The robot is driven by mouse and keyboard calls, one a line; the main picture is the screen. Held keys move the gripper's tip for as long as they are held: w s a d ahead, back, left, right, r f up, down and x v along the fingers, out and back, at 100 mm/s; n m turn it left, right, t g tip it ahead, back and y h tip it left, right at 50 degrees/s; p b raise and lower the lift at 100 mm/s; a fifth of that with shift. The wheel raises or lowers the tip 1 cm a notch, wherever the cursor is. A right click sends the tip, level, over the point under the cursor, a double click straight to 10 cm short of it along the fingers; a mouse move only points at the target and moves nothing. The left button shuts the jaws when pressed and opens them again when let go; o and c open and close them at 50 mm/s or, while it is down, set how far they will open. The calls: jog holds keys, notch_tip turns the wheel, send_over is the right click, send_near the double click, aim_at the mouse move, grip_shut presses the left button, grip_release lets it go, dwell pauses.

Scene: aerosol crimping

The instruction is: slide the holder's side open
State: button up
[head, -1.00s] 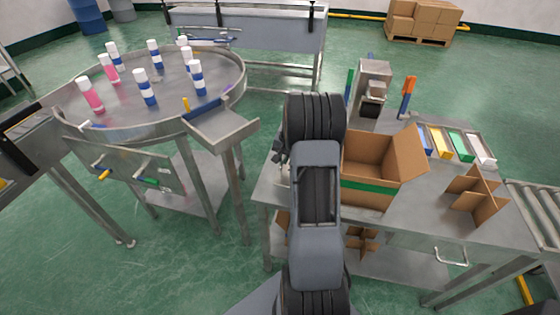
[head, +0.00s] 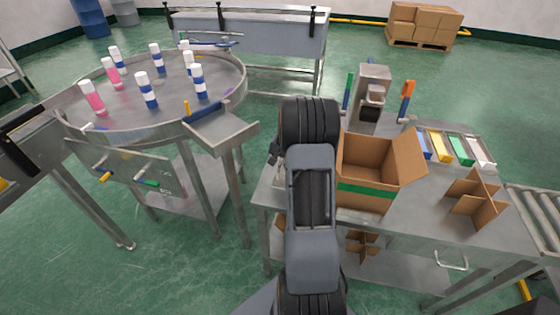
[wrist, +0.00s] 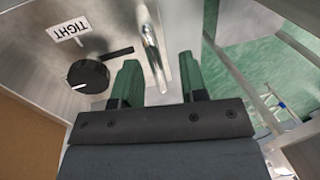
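In the wrist view, my gripper (wrist: 160,62) has its two green fingers spread apart with nothing clamped between them. A vertical metal bar handle (wrist: 152,48) lies in the gap between the fingertips, nearer the left finger; I cannot tell whether they touch. A bare metal surface (wrist: 105,22), seemingly the holder, lies in front of my gripper. It bears a black knob (wrist: 88,76) with a white pointer, a white "TIGHT" label (wrist: 69,30) and a short dark slot (wrist: 117,53). In the head view my own arm hides the gripper and the handle.
An open cardboard box (head: 367,191) stands on the steel table (head: 420,215) right of my arm. Cardboard dividers (head: 474,198) and coloured bins (head: 460,150) lie further right. A round table (head: 120,125) with several bottles stands left. Open floor shows between the tables.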

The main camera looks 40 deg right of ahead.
notch_tip(320, 180, up, 14)
jog(key=s+d, duration=0.1)
jog(key=s, duration=0.1)
jog(key=shift+d+f, duration=0.25)
jog(key=shift+d, duration=0.05)
dwell(0.6)
jog(key=s+a+r+n, duration=0.1)
jog(key=s+a+n, duration=0.2)
jog(key=a, duration=0.6)
jog(key=s+a+r+n+t+h+p, duration=0.1)
jog(key=s+a+n, duration=0.3)
jog(key=s+a, duration=0.3)
jog(key=s+a+r+n, duration=0.1)
jog(key=s+a+n, duration=0.2)
jog(key=a, duration=1)
jog(key=shift+s+n+t, duration=0.4)
jog(key=shift+s, duration=0.75)
jog(key=shift+r, duration=0.1)
